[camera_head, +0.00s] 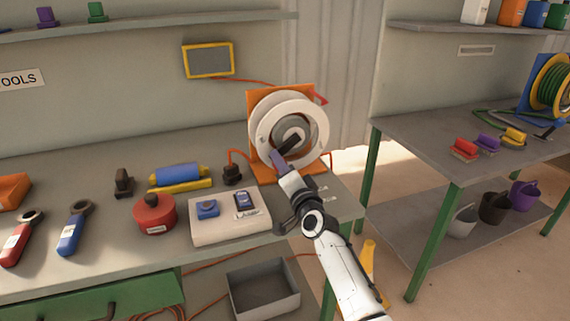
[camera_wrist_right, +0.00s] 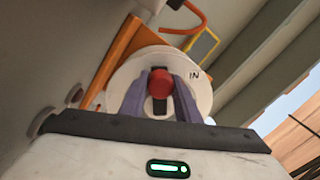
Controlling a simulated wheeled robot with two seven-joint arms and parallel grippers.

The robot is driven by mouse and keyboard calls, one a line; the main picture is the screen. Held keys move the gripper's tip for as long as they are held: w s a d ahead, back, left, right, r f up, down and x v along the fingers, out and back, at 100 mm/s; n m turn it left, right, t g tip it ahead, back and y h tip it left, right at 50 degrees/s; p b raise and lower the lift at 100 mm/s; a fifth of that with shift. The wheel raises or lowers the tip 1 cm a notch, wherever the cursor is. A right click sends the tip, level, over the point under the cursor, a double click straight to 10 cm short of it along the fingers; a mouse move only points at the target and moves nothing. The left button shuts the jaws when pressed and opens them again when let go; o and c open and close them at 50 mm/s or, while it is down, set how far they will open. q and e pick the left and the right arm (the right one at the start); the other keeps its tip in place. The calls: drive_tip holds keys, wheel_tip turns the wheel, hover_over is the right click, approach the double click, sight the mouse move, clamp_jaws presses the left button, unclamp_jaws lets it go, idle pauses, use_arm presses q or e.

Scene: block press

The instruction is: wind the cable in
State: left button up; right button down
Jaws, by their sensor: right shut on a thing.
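A white cable reel (camera_head: 262,118) stands on an orange upright mount (camera_head: 255,97) at the right end of the workbench. In the right wrist view the reel's white disc (camera_wrist_right: 203,95) faces me and carries the marking "IN". My right gripper (camera_head: 281,157) is at the reel's front. Its purple fingers (camera_wrist_right: 160,95) are shut on a red crank knob (camera_wrist_right: 159,84). In the head view the knob is hidden behind the fingers. An orange cable (camera_head: 238,152) runs from a black plug (camera_head: 232,173) on the bench to the mount. My left gripper is not in view.
On the bench are a white control box (camera_head: 228,231) with blue parts, a red round container (camera_head: 154,213), a blue-and-yellow roller (camera_head: 179,176) and tools at left. A grey bin (camera_head: 263,290) sits below. Another table (camera_head: 415,150) stands at right.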

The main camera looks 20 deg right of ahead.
drive_tip(key=shift+a+r+m, duration=0.25)
drive_tip(key=shift+a+m, duration=0.05)
drive_tip(key=shift+m, duration=0.2)
drive_tip(key=c, duration=1.4)
unclamp_jaws()
drive_tip(key=shift+o, duration=0.2)
drive_tip(key=shift+s, duration=0.15)
